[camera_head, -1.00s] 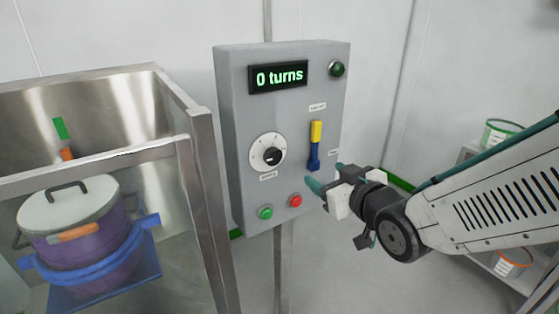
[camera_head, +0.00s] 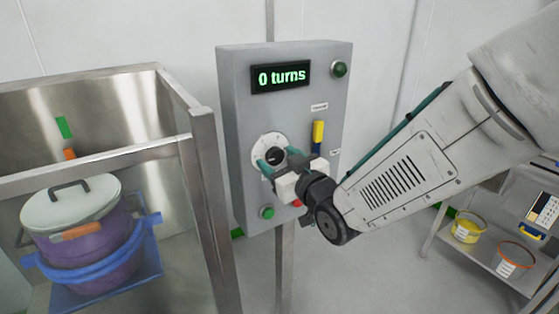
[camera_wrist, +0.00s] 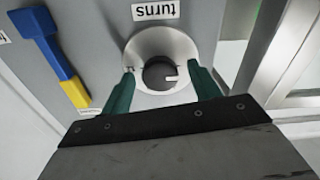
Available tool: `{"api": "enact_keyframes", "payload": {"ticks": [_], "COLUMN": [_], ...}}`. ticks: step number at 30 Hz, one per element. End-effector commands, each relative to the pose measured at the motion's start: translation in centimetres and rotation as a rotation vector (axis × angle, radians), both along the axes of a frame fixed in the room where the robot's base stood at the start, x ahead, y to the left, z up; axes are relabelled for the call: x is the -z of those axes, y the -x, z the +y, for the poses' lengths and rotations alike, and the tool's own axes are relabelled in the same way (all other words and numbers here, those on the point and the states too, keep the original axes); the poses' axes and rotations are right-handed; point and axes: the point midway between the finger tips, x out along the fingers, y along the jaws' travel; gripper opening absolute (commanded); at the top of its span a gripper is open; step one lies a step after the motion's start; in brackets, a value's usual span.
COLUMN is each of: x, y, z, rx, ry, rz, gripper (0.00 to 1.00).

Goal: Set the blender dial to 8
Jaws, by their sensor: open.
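The blender dial is a white disc with a black knob (camera_wrist: 160,75) on the grey control panel (camera_head: 235,130). In the wrist view a white pointer mark on the knob faces right in the picture. The scale numbers are mostly hidden or too small to read. My gripper (camera_head: 270,160) is open at the dial, its two green fingers (camera_wrist: 165,88) on either side of the knob with gaps showing. I cannot tell how deep the fingertips reach. The display (camera_head: 281,77) reads "0 turns".
A yellow and blue lever (camera_head: 317,135) is right of the dial. A green button (camera_head: 267,213) and a partly hidden red button (camera_head: 296,203) sit below. A green lamp (camera_head: 340,69) is at the top right. A metal-framed enclosure (camera_head: 205,180) with a purple lidded vessel (camera_head: 85,225) stands left.

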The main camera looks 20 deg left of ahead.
Motion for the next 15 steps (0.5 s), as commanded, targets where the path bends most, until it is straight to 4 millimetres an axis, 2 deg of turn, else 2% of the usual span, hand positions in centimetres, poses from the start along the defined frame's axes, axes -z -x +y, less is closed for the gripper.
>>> {"api": "enact_keyframes", "payload": {"ticks": [5, 10, 15], "x": [0.0, 0.0, 0.01], "y": [0.01, 0.01, 0.02], "z": [0.01, 0.0, -0.01], "rx": [0.0, 0.0, 0.0], "ry": [0.0, 0.0, -0.001], "rz": [0.0, 0.0, 0.002], "gripper": [0.61, 0.17, 0.17]}}
